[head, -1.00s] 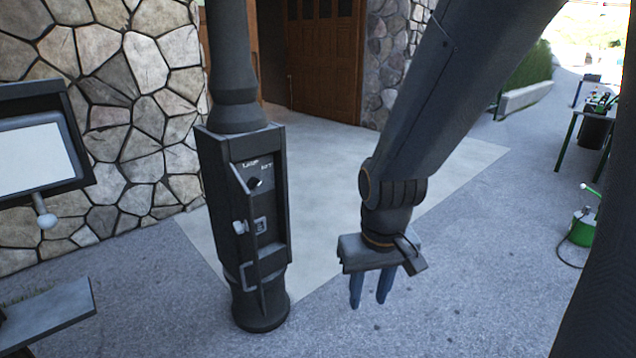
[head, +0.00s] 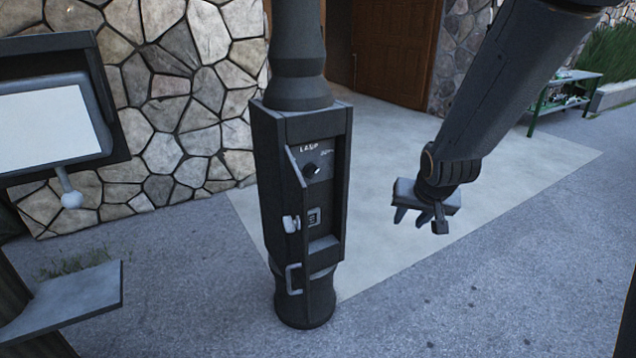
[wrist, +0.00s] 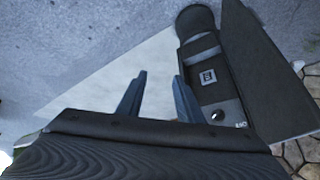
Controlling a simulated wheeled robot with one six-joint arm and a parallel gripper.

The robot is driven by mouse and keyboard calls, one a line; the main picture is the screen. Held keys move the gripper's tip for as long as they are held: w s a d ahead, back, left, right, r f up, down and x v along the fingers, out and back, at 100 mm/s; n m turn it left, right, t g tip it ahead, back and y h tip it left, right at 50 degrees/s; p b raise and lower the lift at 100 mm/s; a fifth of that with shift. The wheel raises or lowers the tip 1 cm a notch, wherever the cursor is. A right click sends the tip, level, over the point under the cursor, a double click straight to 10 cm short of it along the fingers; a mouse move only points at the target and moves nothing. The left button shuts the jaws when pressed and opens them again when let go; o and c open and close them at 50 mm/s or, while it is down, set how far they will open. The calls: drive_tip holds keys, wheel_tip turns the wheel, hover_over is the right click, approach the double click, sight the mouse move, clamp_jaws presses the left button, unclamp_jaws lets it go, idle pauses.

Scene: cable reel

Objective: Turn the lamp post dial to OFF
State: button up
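The black lamp post (head: 272,190) stands left of centre in the head view, its panel door (head: 299,225) swung open. Inside, the small dark dial (head: 311,170) sits below the "LAMP" lettering; its exact setting is too small to read. In the wrist view the post's panel (wrist: 212,88) shows at the upper right, with the dial (wrist: 217,115) low in it. My gripper (head: 412,217) hangs to the right of the post, apart from it. In the wrist view its two fingers (wrist: 158,98) are spread with nothing between them.
A framed white board (head: 45,125) on the left has a round-knobbed lever (head: 70,198). A grey shelf (head: 65,300) juts in at lower left. A stone wall (head: 165,100) stands behind. Pavement (head: 480,290) on the right is clear; a green bench (head: 565,100) stands far back.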

drive_tip(key=w+a+f+m+t+y+b, duration=0.1)
drive_tip(key=w+a+f+t+b, duration=0.25)
drive_tip(key=w, duration=0.65)
drive_tip(key=w+a+f+t+y+b, duration=0.2)
drive_tip(key=w+a, duration=0.3)
drive_tip(key=w, duration=0.5)
drive_tip(key=t+y+b, duration=0.3)
drive_tip(key=y+b, duration=0.2)
drive_tip(key=y, duration=0.2)
approach(314, 174)
drive_tip(key=w, duration=0.1)
drive_tip(key=shift+m, duration=0.3)
drive_tip(key=x, duration=0.8)
drive_tip(key=shift+s+a+f, duration=0.1)
drive_tip(key=shift+s+a, duration=0.05)
drive_tip(key=shift+a, duration=0.05)
drive_tip(key=shift+c, duration=0.5)
clamp_jaws()
